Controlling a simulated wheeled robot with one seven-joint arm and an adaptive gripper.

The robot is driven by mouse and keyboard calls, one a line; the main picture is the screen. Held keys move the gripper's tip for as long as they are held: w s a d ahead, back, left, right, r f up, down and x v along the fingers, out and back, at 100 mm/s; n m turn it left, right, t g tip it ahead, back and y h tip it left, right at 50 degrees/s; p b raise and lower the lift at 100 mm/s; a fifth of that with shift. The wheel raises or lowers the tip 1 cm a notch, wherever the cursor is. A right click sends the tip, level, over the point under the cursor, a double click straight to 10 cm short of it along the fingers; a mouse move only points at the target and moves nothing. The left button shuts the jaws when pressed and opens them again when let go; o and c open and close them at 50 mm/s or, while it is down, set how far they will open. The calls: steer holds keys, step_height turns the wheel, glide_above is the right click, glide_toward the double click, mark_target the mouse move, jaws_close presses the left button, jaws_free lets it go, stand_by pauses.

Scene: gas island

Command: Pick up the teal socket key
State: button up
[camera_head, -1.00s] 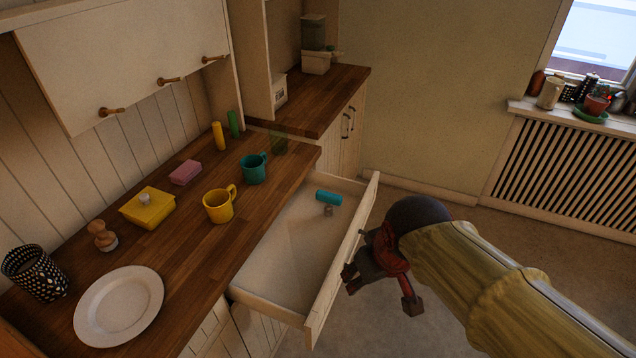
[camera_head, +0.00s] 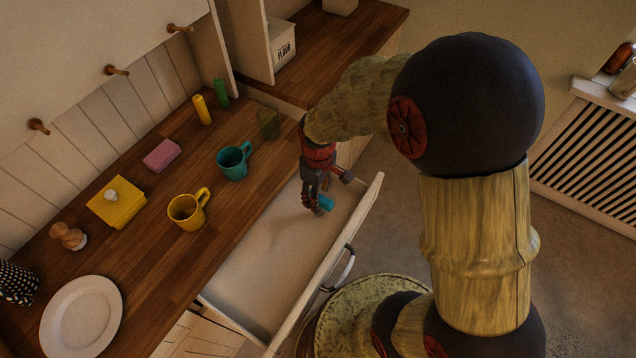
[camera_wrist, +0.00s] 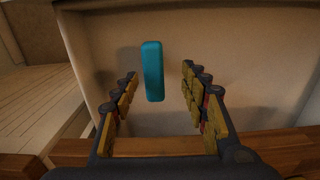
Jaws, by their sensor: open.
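The teal socket key (camera_head: 326,203) lies in the open drawer (camera_head: 262,262), near its far end. In the head view my gripper partly hides it. In the wrist view the key (camera_wrist: 152,71) is a teal bar, upright in the picture, between the two fingers and slightly beyond their tips. My gripper (camera_head: 322,200) points down into the drawer over the key. In the wrist view my gripper (camera_wrist: 157,82) is open, with a finger on each side of the key and gaps to both. I cannot tell how high the fingertips are above the drawer floor.
The drawer's front panel (camera_head: 328,262) stands close to my gripper. On the wooden counter (camera_head: 150,215) are a teal mug (camera_head: 233,163), a yellow mug (camera_head: 186,211), a green glass (camera_head: 268,124) and a white plate (camera_head: 82,318). The near part of the drawer is empty.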

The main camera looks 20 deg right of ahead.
steer(key=shift+w+d+f, duration=0.1)
steer(key=shift+w+f, duration=0.05)
steer(key=shift+w, duration=0.1)
steer(key=shift+w+f, duration=0.1)
steer(key=shift+f, duration=0.15)
steer(key=shift+f+b, duration=0.35)
steer(key=shift+f, duration=0.55)
steer(key=f+b, duration=0.1)
steer(key=f, duration=0.1)
steer(key=f+b, duration=0.1)
steer(key=f, duration=0.2)
steer(key=shift+w+d+f+b, duration=0.1)
steer(key=shift+d+f+b, duration=0.1)
steer(key=shift+f+b, duration=0.15)
steer(key=shift+c, duration=0.5)
jaws_close()
